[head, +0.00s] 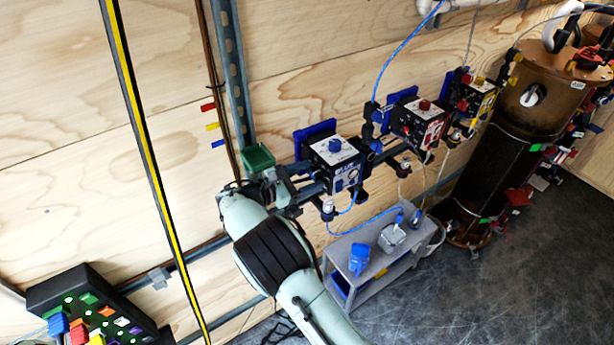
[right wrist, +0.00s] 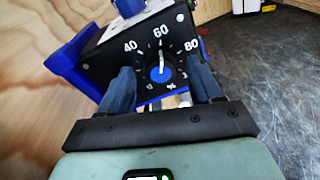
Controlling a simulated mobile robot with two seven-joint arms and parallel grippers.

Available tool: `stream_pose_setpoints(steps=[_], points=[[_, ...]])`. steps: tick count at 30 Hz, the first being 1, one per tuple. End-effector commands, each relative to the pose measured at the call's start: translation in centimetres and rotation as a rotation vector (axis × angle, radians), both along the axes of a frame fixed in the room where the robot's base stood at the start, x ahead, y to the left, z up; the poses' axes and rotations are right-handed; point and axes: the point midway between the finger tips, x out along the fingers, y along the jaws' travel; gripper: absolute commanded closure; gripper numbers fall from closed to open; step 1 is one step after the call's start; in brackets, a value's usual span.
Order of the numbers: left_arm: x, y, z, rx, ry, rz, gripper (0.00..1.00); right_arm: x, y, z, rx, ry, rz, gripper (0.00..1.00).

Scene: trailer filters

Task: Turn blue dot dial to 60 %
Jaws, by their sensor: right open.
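The blue dot dial (right wrist: 161,74) is on the face of a black-and-white control box (head: 336,165) with a blue knob on top. In the right wrist view its pale pointer stands almost straight up, at about the 60 mark. Numbers 40, 60 and 80 are readable around it; the lower marks are partly hidden. My right gripper (right wrist: 161,82) is open, with one dark finger on each side of the dial; I cannot tell whether either finger touches it. In the head view my right gripper (head: 296,186) is just left of the box. My left gripper is out of view.
Similar boxes with a red knob (head: 424,106) and a yellow one (head: 480,84) are mounted farther right. A grey cart (head: 378,273) stands below. A black panel with coloured buttons (head: 88,305) is at lower left. Blue tubing hangs under the near box.

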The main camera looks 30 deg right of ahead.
Motion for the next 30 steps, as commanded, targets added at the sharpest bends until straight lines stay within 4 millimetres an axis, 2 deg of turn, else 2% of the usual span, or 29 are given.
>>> stream_pose_setpoints(steps=[5, 12, 18, 24, 30], points=[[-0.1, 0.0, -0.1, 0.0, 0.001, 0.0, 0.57, 0.0, 2.1, 0.1, 0.001, -0.001, 0.005, 0.36], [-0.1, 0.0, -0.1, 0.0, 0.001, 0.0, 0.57, -0.2, 7.5, 0.8, 0.0, -0.002, 0.006, 0.36], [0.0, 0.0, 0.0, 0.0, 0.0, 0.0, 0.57, -0.4, 11.2, 1.2, 0.0, -0.001, 0.004, 0.36], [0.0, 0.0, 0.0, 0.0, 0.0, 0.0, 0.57, -0.5, 13.1, 1.4, 0.0, 0.0, 0.003, 0.36], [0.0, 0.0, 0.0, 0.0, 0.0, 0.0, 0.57, -0.6, 13.3, 1.4, 0.001, 0.001, 0.001, 0.36]])
